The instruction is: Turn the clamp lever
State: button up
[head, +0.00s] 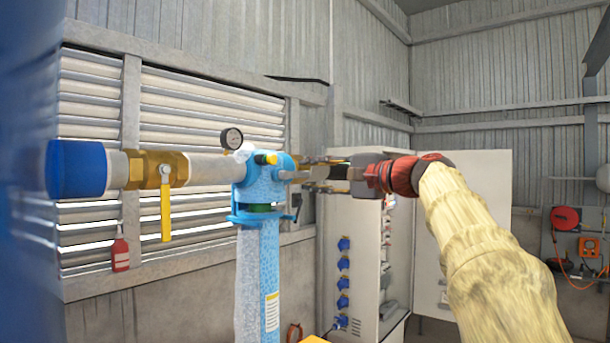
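A speckled blue tank head (264,178) stands on a tall blue column (258,282). A blue clamp ring (262,217) goes around the joint between them, with a green band just above it. A small blue piece (297,203) sticks up at the ring's right side; it may be the clamp lever, but it is too small to be sure. My gripper (300,171) comes in from the right, at the right side of the tank head and above the ring. Its fingers are spread apart. I cannot tell whether they touch the head.
A horizontal pipe with a blue end cap (77,169), a brass valve with a yellow handle (166,210) and a pressure gauge (231,138) extends left from the head. An open grey cabinet (355,250) stands behind my arm.

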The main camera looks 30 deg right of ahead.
jog(key=v, duration=1)
jog(key=shift+s, duration=0.2)
jog(key=shift+a+r, duration=0.1)
